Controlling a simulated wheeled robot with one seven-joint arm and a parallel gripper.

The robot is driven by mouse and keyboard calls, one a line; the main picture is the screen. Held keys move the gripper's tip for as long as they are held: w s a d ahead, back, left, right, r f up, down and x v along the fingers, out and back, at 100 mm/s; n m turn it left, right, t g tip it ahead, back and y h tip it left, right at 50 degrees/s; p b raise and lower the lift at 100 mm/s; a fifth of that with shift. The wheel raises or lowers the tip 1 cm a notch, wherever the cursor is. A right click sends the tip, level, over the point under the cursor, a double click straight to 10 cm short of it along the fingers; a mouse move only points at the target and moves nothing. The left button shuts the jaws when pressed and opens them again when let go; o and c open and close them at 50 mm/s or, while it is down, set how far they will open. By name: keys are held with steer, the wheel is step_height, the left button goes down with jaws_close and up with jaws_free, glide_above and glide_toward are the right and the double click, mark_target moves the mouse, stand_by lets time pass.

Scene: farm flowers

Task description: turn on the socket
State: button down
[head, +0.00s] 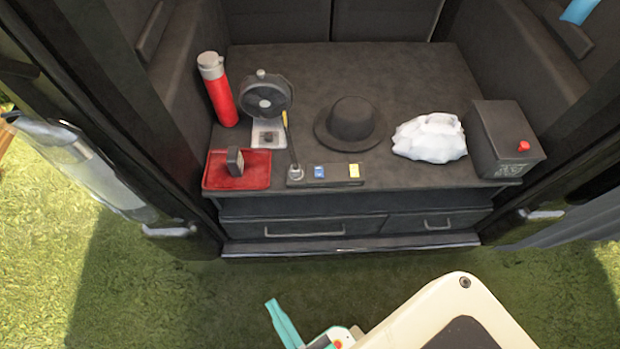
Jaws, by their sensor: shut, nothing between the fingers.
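The socket looks like a dark power strip (336,182) lying near the front edge of the dark surface inside the vehicle. A plug (295,172) sits at its left end, with a cord rising from it. A blue patch (319,171) and a yellow patch (354,170) show on its top. I cannot tell which is a switch or whether it is on. My gripper (274,304), with teal fingers, is at the bottom of the head view, over the grass and apart from the strip. It is shut and holds nothing visible.
A red tray (260,180) with a dark item (235,160), a fan (265,97) and a red bottle (219,95) are left. A black hat (351,124), white bag (430,137) and dark box (507,140) are behind and right. Drawers (315,227) are below.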

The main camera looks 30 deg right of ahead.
steer(key=shift+w, duration=0.1)
steer(key=w+d+f+m+g+h, duration=0.15)
steer(key=w+d+f+h, duration=0.25)
steer(key=w+d, duration=0.65)
steer(key=w+d+r+m+g+h, duration=0.1)
steer(key=w+d+m, duration=0.1)
steer(key=w+d, duration=0.2)
steer(key=w+d+m+g+h, duration=0.1)
steer(key=w+d+m+h, duration=0.1)
steer(key=d, duration=0.9)
steer(key=shift+w+r+m, duration=0.4)
steer(key=shift+w+m, duration=0.05)
steer(key=shift+w, duration=0.8)
steer(key=shift+w, duration=0.1)
glide_above(319, 172)
steer(key=s+a, duration=0.2)
steer(key=s, duration=0.2)
step_height(319, 172, down, 3)
steer(key=f, duration=0.3)
steer(key=shift+w+f, duration=0.1)
steer(key=shift+w, duration=0.3)
steer(key=shift+s+a+f, duration=0.1)
steer(key=shift+f, duration=0.6)
